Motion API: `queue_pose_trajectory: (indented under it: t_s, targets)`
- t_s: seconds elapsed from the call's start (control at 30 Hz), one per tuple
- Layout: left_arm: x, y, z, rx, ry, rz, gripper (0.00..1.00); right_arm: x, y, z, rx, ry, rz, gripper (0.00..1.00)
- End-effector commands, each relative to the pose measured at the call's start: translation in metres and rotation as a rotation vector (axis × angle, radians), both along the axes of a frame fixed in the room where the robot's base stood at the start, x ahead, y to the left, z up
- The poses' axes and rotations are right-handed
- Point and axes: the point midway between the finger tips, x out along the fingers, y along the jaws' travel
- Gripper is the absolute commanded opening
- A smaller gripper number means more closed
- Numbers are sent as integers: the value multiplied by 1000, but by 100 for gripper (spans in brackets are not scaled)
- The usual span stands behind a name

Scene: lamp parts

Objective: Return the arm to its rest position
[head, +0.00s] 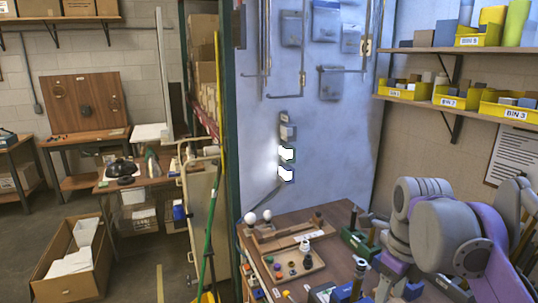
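My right arm, grey and purple, is folded up over the right part of the workbench (337,222) in the head view. Its lower links run down toward the bottom edge, and I cannot make out any gripper fingers on it. My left arm and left gripper are not in the picture. My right arm hides part of the bench's right side.
A shelf with yellow bins (404,92) hangs on the right wall above my arm. A green post (229,130) and a green broom handle (208,235) stand left of the bench. An open cardboard box (48,270) sits on the floor at left, with free floor beside it.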

Motion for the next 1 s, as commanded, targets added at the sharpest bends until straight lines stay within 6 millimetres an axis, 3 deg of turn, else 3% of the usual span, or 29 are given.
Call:
queue_pose_trajectory:
  t_s: [0.37,0.7,0.83,1.0]
  targets:
    - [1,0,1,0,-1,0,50,-38,27,-89,-200,-151,1056,67]
    - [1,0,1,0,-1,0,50,-89,49,-185,-561,-195,2034,67]
    - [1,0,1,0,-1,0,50,-104,54,-212,-686,-177,2286,67]
    - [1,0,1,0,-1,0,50,-113,57,-228,-773,-154,2443,67]
